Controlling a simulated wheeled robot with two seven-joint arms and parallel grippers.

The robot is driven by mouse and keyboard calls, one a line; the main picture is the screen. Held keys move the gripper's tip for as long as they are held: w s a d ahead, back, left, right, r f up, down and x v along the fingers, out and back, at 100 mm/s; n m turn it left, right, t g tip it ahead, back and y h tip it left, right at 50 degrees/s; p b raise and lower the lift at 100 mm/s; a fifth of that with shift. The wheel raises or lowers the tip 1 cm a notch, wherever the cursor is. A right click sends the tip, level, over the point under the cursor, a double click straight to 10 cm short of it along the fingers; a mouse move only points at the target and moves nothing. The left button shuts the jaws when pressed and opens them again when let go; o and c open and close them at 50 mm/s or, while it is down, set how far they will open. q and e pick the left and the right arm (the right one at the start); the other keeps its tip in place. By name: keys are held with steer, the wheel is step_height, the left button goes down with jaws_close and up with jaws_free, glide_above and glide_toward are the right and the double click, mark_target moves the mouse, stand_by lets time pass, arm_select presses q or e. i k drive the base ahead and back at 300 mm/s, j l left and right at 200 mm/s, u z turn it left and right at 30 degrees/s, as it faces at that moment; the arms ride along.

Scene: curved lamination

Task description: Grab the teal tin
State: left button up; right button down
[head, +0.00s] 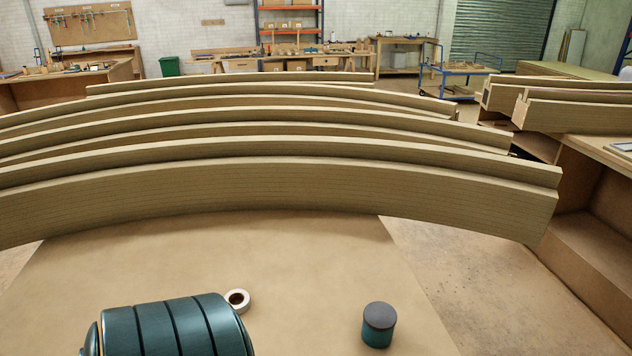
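The teal tin (377,329) stands upright on the brown table top, right of the middle near the bottom of the head view. It is a short round tin with a flat dark grey lid (378,310). It stands apart from everything else, and nothing covers it. Neither of my grippers is in view, so I cannot see whether they are open or shut.
A white tape roll (239,299) lies left of the tin. A large dark teal banded cylinder (177,325) is cut off at bottom left; I cannot tell what it is. Long curved laminated beams (290,190) cross behind. The table's right edge slopes past the tin.

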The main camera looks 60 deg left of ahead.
mark_target(381, 318)
steer(key=u, duration=1.35)
steer(key=k+l+z, duration=0.15)
steer(key=l, duration=1.15)
steer(key=i, duration=0.05)
